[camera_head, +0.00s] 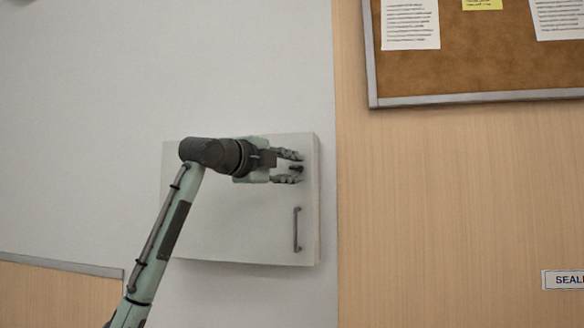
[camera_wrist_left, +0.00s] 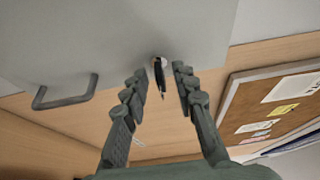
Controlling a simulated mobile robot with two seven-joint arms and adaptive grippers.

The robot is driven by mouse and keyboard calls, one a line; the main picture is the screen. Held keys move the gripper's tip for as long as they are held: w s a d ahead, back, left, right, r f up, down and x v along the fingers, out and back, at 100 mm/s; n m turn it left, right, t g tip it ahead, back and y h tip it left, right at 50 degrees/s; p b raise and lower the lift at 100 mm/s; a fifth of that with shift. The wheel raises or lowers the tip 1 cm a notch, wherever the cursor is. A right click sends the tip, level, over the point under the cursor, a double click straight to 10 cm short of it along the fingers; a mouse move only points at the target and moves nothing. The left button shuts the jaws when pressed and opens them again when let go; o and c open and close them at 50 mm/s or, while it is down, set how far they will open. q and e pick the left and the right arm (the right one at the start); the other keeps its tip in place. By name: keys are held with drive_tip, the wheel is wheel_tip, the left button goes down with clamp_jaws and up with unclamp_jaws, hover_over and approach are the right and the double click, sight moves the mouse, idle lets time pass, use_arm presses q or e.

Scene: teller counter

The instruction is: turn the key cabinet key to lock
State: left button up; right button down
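The pale key cabinet (camera_head: 230,225) hangs on the wall with its door closed. A dark key (camera_wrist_left: 159,76) sticks out of a round lock (camera_wrist_left: 158,61) on the door; in the head view the key (camera_head: 296,168) shows small between the fingers. My left gripper (camera_head: 299,168) is open in front of the door, and in the left wrist view (camera_wrist_left: 160,76) its two fingers stand on either side of the key, with a gap visible on both sides. The exact turn angle of the key is hard to tell. My right gripper is out of view.
A dark bar handle (camera_head: 297,229) stands out from the door below the lock. A framed cork board (camera_head: 470,75) with papers hangs at the upper right. A sign (camera_head: 565,280) is on the wood panel at the right. The wall between is clear.

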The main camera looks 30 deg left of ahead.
use_arm(q)
drive_tip(key=shift+c, duration=0.5)
clamp_jaws()
